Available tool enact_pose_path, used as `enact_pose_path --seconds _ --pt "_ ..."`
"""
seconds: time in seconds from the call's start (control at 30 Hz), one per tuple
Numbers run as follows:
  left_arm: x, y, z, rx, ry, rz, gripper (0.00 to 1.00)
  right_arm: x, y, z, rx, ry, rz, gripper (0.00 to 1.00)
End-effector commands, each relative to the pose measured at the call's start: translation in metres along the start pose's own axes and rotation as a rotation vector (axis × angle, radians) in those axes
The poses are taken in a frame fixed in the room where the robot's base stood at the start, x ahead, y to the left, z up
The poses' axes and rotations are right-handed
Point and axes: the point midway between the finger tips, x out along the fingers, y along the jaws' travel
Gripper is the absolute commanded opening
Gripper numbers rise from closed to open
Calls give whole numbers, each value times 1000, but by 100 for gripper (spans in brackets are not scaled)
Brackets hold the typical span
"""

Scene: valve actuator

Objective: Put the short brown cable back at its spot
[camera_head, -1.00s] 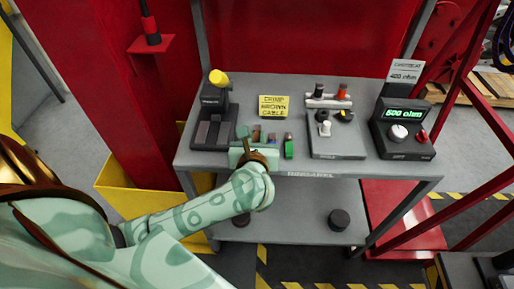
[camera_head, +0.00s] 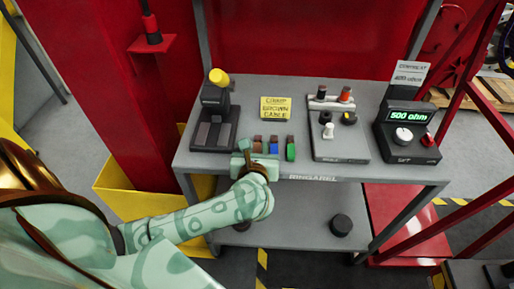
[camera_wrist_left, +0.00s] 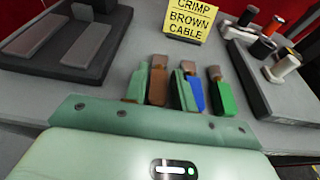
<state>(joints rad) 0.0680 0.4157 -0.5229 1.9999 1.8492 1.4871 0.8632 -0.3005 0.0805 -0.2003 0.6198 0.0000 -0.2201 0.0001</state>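The short brown cable (camera_head: 257,146) lies at the left end of a row of short cables near the table's front edge. A blue cable (camera_head: 273,147) and a green cable (camera_head: 291,149) lie to its right. My left gripper (camera_head: 246,160) is at the front edge, just in front of the row. In the left wrist view its two green fingers (camera_wrist_left: 158,90) stand on either side of the brown cable (camera_wrist_left: 158,84); whether they press on it cannot be told. The right finger is close beside the blue cable (camera_wrist_left: 195,93). My right gripper is not in view.
A yellow "crimp brown cable" sign (camera_head: 275,108) stands behind the row. A black crimping tool (camera_head: 216,115) is at left. A grey connector board (camera_head: 342,142) and an ohm display (camera_head: 407,132) reading 500 are at right. The lower shelf holds a dark round object (camera_head: 340,225).

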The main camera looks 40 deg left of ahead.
Motion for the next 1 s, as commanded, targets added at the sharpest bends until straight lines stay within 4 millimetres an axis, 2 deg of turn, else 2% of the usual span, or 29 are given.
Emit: enact_pose_path --seconds 0.13,0.4,0.6,0.73,1.0 --pt "-17 0 2 -1 1 -2 26 -6 1 -2 0 5 2 0" --pt "-80 0 3 -2 3 -2 26 -19 2 -6 0 15 5 0" --pt "-112 0 2 0 1 -1 26 -23 3 -8 0 18 6 0" --pt "-120 0 2 0 0 -1 26 -24 3 -8 0 19 6 0" --pt "-121 0 2 0 -1 0 26 -24 3 -8 1 18 6 0"
